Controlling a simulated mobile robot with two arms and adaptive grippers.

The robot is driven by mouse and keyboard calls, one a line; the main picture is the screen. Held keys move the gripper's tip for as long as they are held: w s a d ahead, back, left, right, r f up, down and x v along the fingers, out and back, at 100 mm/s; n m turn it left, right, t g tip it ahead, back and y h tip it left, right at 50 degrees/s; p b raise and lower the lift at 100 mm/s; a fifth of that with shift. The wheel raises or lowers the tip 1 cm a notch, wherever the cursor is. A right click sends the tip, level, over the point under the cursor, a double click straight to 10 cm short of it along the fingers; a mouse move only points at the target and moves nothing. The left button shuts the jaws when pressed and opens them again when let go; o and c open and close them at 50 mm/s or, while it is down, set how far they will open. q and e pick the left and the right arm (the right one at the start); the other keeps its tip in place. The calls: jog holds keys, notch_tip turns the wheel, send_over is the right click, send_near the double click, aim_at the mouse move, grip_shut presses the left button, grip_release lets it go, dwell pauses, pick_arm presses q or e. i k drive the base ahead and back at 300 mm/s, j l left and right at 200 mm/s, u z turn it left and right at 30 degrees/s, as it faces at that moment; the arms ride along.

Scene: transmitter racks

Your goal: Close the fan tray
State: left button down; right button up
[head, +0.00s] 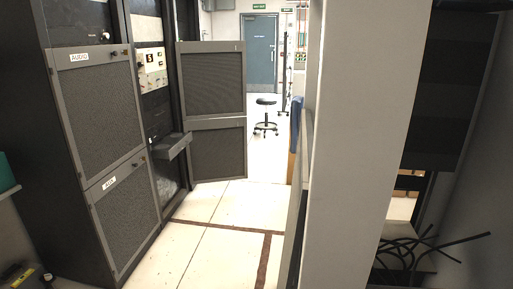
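A grey tray (173,146), which looks like the fan tray, sticks out of the dark rack at left centre in the head view. It juts out between the mesh panel marked AUDIO and an open mesh door. Its inside and rear are hard to make out. Neither of my grippers is in view.
The AUDIO panel (97,110) and the panel below it (126,215) cover the near rack. The open mesh door (212,83) stands right of the tray. A tall grey cabinet edge (360,140) blocks the right. Floor (220,245) between is clear; a stool (266,115) stands farther back.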

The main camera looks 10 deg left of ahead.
aim_at(169, 145)
jog(key=i+j+u, duration=0.35)
jog(key=i+j, duration=1.5)
jog(key=j, duration=0.1)
